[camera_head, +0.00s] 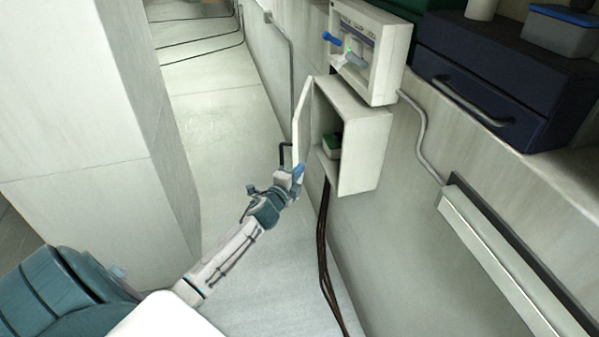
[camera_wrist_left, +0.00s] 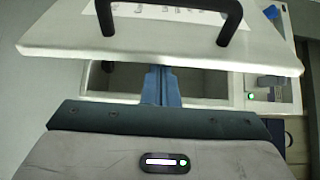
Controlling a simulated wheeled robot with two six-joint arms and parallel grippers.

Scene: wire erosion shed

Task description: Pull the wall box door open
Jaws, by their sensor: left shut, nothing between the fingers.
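The wall box (camera_head: 363,150) is a white open-fronted box on the wall. Its door (camera_head: 303,117) stands well open, swung out from the box; its pale panel also shows across the top of the left wrist view (camera_wrist_left: 75,38). The black bar handle (camera_head: 285,154) is on the door's outer face, and it shows in the left wrist view (camera_wrist_left: 225,38). My left gripper (camera_head: 298,174) is at the door's lower edge. Its blue fingers (camera_wrist_left: 160,85) are shut and empty, off the handle, pointing towards the box opening. My right gripper is not in view.
A white control unit (camera_head: 385,55) with a blue knob sits right above the box. Dark cables (camera_head: 322,250) hang below it. A green object (camera_head: 332,146) lies inside the box. A pale pillar (camera_head: 75,90) stands left; floor between is clear.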

